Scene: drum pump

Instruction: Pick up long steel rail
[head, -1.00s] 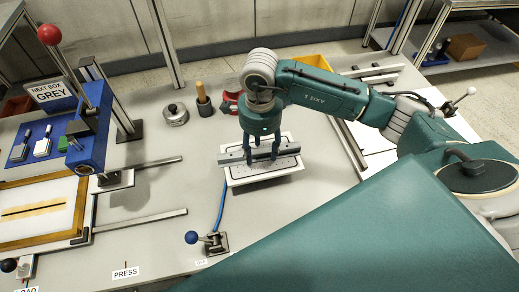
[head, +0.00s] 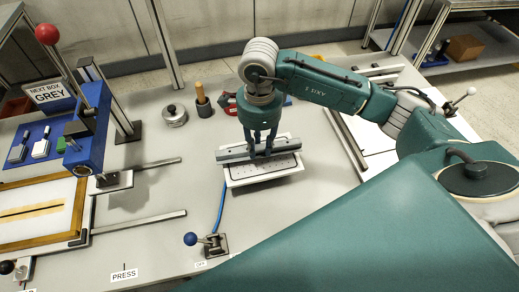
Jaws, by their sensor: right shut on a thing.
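The long steel rail (head: 232,154) is a grey bar at the centre of the head view. It lies across and slightly above the white plate (head: 262,171), which has rows of small holes. My right gripper (head: 261,152) points down over the rail with its fingers shut on the rail's middle, and the rail's two ends stick out on either side. Whether the rail is fully clear of the plate is hard to tell. My left gripper is not in view.
A blue-knobbed lever (head: 191,239) stands in front of the plate, with a blue hose beside it. A steel weight (head: 175,116) and a wooden-handled tool (head: 202,98) stand behind. A blue press (head: 88,130) and wooden-framed screen (head: 40,208) are at left.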

